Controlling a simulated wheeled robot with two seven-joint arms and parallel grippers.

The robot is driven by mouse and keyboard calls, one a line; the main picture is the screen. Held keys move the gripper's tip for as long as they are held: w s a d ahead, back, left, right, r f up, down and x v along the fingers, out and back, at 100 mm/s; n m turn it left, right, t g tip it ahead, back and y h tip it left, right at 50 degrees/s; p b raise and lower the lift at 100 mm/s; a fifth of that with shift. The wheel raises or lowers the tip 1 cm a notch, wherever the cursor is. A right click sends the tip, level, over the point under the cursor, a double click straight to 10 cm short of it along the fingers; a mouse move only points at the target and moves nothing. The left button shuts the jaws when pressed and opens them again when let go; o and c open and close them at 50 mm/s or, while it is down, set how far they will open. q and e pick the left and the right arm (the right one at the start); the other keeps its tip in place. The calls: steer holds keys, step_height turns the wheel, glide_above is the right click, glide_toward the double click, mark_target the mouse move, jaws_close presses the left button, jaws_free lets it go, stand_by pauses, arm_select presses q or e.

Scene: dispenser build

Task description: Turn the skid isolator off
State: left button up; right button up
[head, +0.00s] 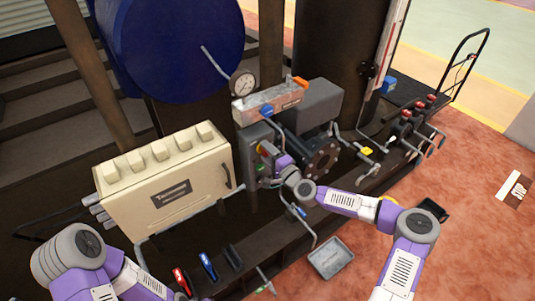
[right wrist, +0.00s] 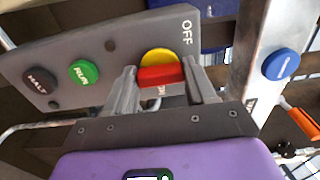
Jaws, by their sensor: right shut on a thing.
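The skid isolator is a red handle (right wrist: 162,76) on a yellow disc (right wrist: 158,56), set in a grey panel (right wrist: 115,45). The word OFF is printed on the panel above and right of the disc in the right wrist view. Another label below the handle is mostly hidden. My right gripper (right wrist: 163,84) has a finger at each end of the red bar and is shut on it. In the head view the right gripper (head: 272,155) reaches the grey panel (head: 257,139) from the right and hides the handle. My left arm shows at lower left; its gripper is out of view.
A green RUN button (right wrist: 84,72) and a black HALT button (right wrist: 40,81) sit on the same panel. A blue knob (right wrist: 281,65) and an orange lever (right wrist: 299,122) are to the right. A cream cabinet (head: 205,170) stands left of the panel, and a dark flanged pump (head: 322,158) stands right.

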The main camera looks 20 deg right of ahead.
steer(key=o, duration=1)
steer(key=shift+o, duration=0.2)
steer(key=p+v, duration=0.1)
steer(key=v, duration=0.6)
steer(key=shift+s+p, duration=0.25)
steer(key=shift+p, duration=0.1)
